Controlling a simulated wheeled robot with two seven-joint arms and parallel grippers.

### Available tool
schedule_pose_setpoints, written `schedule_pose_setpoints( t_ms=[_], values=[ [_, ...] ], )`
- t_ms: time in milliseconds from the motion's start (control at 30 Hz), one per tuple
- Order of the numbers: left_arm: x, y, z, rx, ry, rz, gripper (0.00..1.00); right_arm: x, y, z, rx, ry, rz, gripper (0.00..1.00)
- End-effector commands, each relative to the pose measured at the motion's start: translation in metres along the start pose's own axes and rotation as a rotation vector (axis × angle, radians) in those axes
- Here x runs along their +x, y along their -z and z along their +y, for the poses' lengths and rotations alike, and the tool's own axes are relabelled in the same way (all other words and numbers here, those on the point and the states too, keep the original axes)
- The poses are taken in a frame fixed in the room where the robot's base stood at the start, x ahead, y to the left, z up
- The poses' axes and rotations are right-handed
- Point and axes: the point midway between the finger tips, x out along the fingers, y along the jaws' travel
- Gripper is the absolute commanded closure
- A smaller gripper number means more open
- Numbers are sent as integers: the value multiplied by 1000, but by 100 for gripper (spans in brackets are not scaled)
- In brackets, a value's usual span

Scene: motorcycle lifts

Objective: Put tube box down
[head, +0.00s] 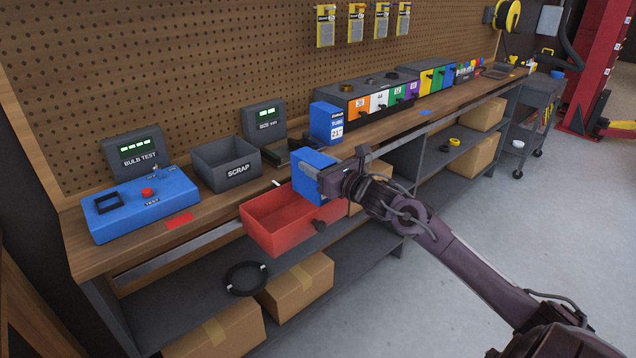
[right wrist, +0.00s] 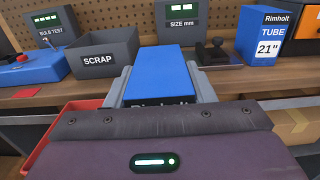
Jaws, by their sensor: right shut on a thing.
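My right gripper (head: 322,182) is shut on a blue tube box (head: 312,160) at the front edge of the workbench, at the right end of the open red drawer. In the right wrist view the held box (right wrist: 158,75) sits between the two grey fingers, with part of the word Rimholt showing. Whether its underside touches anything is hidden. A second blue tube box (head: 322,122), marked 21", stands upright on the bench behind it; it also shows in the right wrist view (right wrist: 258,42). My left gripper is not in view.
The red drawer (head: 275,243) juts out below the bench edge. A grey scrap bin (head: 225,165), a size display (head: 263,120) and a blue bulb tester (head: 140,207) stand to the left. Coloured drawers (head: 385,100) line the back right. Bare bench top (head: 390,122) shows right of the standing box.

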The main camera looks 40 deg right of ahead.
Motion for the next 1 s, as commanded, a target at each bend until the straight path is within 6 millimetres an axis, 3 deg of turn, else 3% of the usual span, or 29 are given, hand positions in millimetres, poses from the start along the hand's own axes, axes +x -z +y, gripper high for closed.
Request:
schedule_pose_setpoints(
  t_ms=[167,433,733,767,900,1000],
  values=[
    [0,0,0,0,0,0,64,0,10,0,0,0,-6,85],
    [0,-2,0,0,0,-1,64,0,46,0,1,1,-3,85],
    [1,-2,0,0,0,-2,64,0,50,0,-2,0,-4,85],
    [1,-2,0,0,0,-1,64,0,52,0,-2,-1,0,48],
    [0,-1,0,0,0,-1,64,0,52,0,-2,-1,-1,30],
    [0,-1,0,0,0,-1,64,0,51,0,-2,-1,-1,29]
  ],
)
